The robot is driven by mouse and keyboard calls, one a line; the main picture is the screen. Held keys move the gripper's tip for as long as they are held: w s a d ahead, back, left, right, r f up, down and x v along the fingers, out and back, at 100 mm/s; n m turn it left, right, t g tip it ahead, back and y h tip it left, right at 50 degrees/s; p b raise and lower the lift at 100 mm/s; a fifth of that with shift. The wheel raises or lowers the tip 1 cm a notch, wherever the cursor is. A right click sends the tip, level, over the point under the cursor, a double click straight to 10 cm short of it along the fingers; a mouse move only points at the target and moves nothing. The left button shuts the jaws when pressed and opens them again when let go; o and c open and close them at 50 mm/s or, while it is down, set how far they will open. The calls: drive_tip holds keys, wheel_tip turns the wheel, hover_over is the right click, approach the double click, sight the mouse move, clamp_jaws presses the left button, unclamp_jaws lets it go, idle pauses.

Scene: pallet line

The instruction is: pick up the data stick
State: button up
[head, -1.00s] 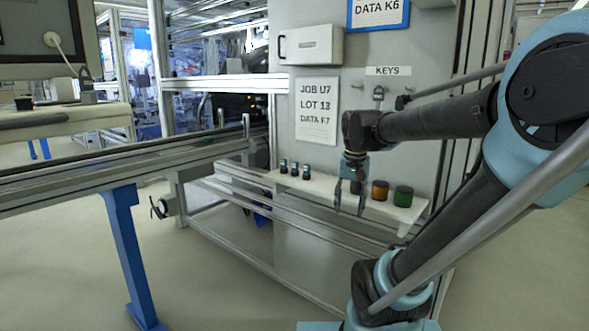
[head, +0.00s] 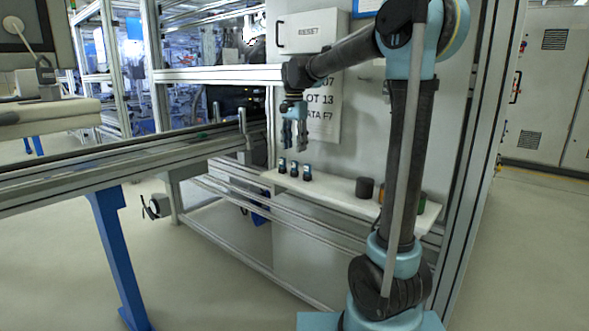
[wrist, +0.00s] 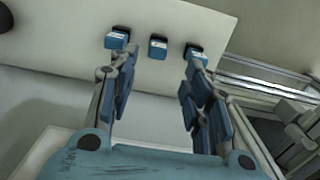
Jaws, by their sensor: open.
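Three small dark sticks with blue, pale-marked ends stand in a row on a white shelf: a left one (head: 282,166), a middle one (head: 294,169) and a right one (head: 307,173). Their markings are too small to read. My gripper (head: 294,147) is open and empty just above the row, fingers pointing down. In the wrist view the middle stick (wrist: 158,48) shows between the fingertips. The other two, one left (wrist: 116,41) and one right (wrist: 195,53), show close to the fingertips, partly covered by them.
The white shelf (head: 335,189) also carries a dark jar (head: 364,188) and a green jar (head: 421,202); an orange one is mostly behind my arm. A paper sign (head: 322,110) on the panel is partly covered. A conveyor rail (head: 120,163) runs at left.

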sight(295, 162)
drive_tip(key=shift+w+a+f, duration=0.1)
drive_tip(key=shift+w+f, duration=0.05)
drive_tip(key=shift+f, duration=0.45)
drive_tip(key=shift+s+f, duration=0.2)
drive_tip(key=shift+f, duration=1.35)
drive_tip(key=shift+s+f, duration=0.2)
drive_tip(key=shift+f, duration=1.35)
drive_tip(key=c, duration=0.9)
